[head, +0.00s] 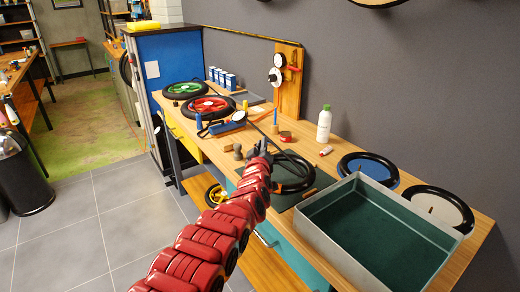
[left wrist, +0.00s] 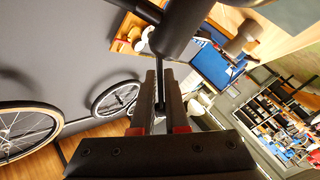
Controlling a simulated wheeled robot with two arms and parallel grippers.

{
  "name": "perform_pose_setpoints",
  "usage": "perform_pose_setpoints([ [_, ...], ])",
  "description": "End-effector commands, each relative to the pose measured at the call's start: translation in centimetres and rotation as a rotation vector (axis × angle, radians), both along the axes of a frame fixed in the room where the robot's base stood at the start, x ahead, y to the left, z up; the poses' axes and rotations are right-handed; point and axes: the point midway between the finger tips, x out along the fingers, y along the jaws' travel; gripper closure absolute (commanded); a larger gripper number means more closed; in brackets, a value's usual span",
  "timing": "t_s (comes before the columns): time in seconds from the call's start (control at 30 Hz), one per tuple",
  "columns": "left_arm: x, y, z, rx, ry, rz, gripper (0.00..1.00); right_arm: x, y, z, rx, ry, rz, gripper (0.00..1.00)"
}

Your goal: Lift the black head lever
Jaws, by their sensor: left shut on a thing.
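My left gripper (head: 264,148) reaches over the middle of the wooden bench (head: 350,164), beside a black wheel ring (head: 308,172). In the left wrist view its two fingers (left wrist: 159,88) are closed around a thin black rod, which looks like the black head lever (left wrist: 157,44). The rod runs up from between the fingertips to a thick black cylinder (left wrist: 183,28). In the head view the lever is too small and covered by the gripper to make out. My right gripper is in neither view.
A grey metal tray (head: 415,262) with a green bottom stands at the front right. A white bottle (head: 324,124) stands near the wall. Red (head: 208,105) and green (head: 187,89) wheels lie at the bench's far end. A wooden upright (head: 289,85) holds a gauge.

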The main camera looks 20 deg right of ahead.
Motion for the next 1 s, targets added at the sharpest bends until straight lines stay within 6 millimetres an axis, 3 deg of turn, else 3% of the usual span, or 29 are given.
perform_pose_setpoints([
  [0.77,-0.09,-0.24,0.21,0.093,-0.034,0.002,1.0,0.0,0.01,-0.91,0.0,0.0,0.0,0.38],
  [0.8,-0.08,-0.23,0.22,0.093,-0.034,0.002,0.82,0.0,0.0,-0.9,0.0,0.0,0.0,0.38],
  [0.9,-0.08,-0.23,0.22,0.093,-0.034,0.002,0.64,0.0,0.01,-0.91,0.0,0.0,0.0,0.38],
  [0.93,-0.08,-0.22,0.2,0.093,-0.034,0.002,0.58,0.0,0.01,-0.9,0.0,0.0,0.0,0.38],
  [1.0,-0.08,-0.22,0.22,0.092,-0.034,0.002,0.58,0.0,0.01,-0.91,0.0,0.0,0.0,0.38],
])
